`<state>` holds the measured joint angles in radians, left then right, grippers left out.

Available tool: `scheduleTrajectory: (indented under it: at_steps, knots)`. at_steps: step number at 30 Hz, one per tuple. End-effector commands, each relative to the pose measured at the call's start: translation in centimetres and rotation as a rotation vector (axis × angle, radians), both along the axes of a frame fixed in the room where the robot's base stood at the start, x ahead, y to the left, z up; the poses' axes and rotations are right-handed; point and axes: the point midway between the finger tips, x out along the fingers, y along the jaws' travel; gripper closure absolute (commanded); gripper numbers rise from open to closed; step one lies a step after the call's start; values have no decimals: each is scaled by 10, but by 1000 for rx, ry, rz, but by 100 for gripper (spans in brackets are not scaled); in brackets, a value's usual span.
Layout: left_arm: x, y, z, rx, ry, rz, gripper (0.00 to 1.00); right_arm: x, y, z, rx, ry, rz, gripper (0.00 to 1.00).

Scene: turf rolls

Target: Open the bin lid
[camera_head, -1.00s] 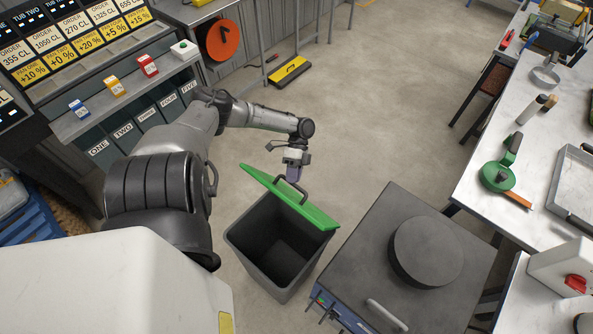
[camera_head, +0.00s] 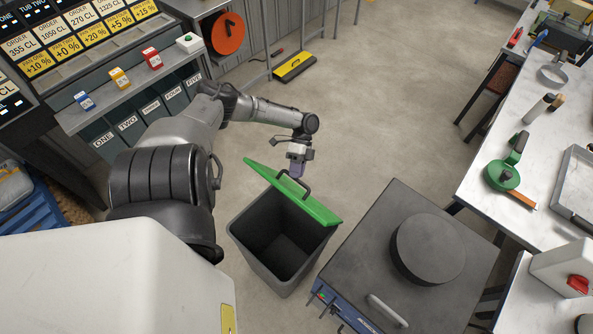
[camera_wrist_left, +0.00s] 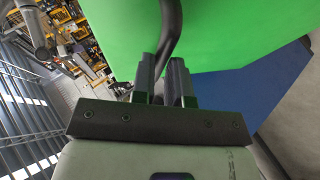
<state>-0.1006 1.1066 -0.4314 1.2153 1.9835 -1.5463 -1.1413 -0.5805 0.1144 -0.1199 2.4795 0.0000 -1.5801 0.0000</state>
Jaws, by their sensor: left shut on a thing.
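The bin (camera_head: 262,245) is a dark grey, open-topped box standing on the floor in the head view. Its green lid (camera_head: 318,209) stands raised and tilted at the far side of the opening, so the dark inside shows. A dark loop handle (camera_head: 293,180) is on the lid. My left gripper (camera_head: 296,173) is at this handle. In the left wrist view, the fingers (camera_wrist_left: 162,80) are shut on the dark handle bar (camera_wrist_left: 168,35), with the green lid (camera_wrist_left: 225,35) filling the view beyond. My right gripper is not in view.
A dark square-topped unit with a round plate (camera_head: 428,250) stands close to the right of the bin. A metal table (camera_head: 480,155) with tools is further right.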

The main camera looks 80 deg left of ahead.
Motion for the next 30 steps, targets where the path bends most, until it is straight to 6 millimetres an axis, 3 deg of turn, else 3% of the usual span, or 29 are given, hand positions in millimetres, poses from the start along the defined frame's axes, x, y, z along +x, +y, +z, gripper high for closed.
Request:
scheduleTrajectory:
  at_steps: [1, 2, 9, 22, 30]
  knots:
    - [0, 1, -2, 6, -2, 1, 100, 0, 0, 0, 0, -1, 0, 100]
    - [0, 1, -2, 6, -2, 1, 84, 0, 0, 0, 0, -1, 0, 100]
    - [0, 1, -2, 5, -2, 1, 61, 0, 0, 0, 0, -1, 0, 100]
    - [0, 2, -2, 5, -1, 2, 60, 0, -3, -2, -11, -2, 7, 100]
    - [9, 17, -2, 5, -2, 3, 60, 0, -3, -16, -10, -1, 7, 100]
